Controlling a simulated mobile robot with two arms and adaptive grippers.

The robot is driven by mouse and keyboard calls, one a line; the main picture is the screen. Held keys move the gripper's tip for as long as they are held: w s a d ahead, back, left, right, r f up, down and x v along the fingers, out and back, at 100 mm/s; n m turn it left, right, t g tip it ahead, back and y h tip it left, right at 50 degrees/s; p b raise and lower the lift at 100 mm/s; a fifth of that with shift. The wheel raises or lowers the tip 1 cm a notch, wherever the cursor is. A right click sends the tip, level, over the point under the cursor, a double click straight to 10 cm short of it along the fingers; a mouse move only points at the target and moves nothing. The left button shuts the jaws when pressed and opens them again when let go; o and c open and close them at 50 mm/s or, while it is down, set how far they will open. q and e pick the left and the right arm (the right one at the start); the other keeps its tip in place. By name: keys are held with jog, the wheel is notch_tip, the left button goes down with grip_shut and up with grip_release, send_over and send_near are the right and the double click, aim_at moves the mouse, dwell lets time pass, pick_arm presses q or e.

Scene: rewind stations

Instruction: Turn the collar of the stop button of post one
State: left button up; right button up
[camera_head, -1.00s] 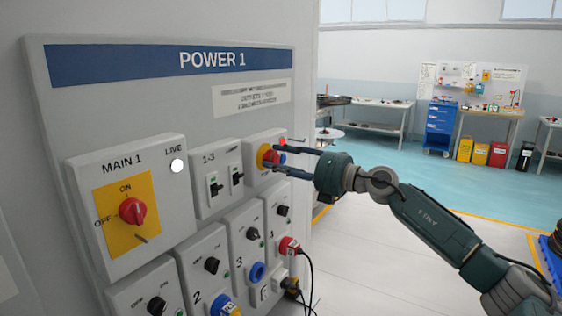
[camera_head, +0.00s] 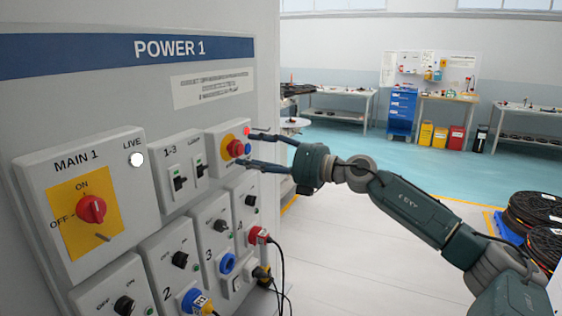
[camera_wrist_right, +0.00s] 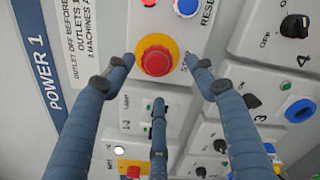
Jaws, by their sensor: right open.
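The stop button is a red mushroom head (camera_head: 236,148) on a yellow round base, set in a pale box at the upper right of the POWER 1 panel (camera_head: 120,105). In the right wrist view the red button (camera_wrist_right: 156,61) with its yellow collar (camera_wrist_right: 168,43) sits between and beyond the fingertips. My right gripper (camera_head: 252,149) is open, with one finger above and one below the button's level in the head view. No contact with the button shows. My left gripper is not in view.
Left of the stop box are two black breaker switches (camera_head: 188,174) and the red MAIN 1 rotary switch (camera_head: 91,209). Below are outlets with knobs and plugs, including a red plug (camera_head: 258,235) with a hanging black cable. Free floor lies to the right.

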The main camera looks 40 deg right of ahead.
jog(key=v, duration=0.8)
jog(key=shift+f, duration=0.15)
jog(key=shift+s, duration=0.1)
dwell(0.7)
